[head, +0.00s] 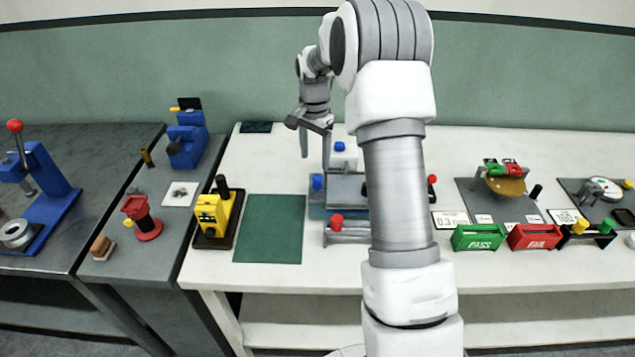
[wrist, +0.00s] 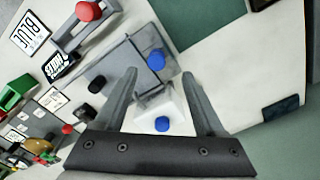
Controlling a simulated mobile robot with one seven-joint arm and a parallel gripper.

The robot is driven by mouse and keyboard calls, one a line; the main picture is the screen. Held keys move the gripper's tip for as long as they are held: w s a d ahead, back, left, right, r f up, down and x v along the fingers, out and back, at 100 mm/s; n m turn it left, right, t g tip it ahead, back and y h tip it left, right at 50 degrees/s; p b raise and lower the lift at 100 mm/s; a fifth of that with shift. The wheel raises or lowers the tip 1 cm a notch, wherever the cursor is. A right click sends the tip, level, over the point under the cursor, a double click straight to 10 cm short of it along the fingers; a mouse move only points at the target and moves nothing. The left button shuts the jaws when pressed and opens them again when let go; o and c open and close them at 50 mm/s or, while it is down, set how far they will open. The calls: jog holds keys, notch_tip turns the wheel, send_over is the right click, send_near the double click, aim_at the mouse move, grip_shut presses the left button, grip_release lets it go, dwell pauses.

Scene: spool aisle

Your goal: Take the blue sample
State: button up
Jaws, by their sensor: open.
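In the wrist view, a blue knob (wrist: 162,124) stands on a white block (wrist: 180,105) between my fingers in the picture. The same knob shows in the head view (head: 339,146) behind and right of my fingers. Another blue knob (wrist: 156,59) is just beyond my fingertips, on a grey fixture (wrist: 125,65); it is also in the head view (head: 317,182). I cannot tell which one is the sample. My gripper (head: 315,162) is open and empty, pointing down; its fingers also show in the wrist view (wrist: 159,73).
Red knobs (head: 337,220) and black knobs (wrist: 97,84) stand close by. A green mat (head: 270,228) lies clear on the left, beside a yellow device (head: 214,215). Green PASS (head: 478,238) and red FAIL (head: 533,237) bins stand right. My arm hides part of the table.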

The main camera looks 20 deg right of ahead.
aim_at(317, 177)
jog(key=shift+s+d+f, duration=0.1)
jog(key=shift+d+f, duration=0.05)
jog(key=shift+f, duration=1.5)
jog(key=shift+s+d+f, duration=0.1)
jog(key=shift+d+f, duration=0.05)
jog(key=shift+f, duration=1.5)
grip_shut()
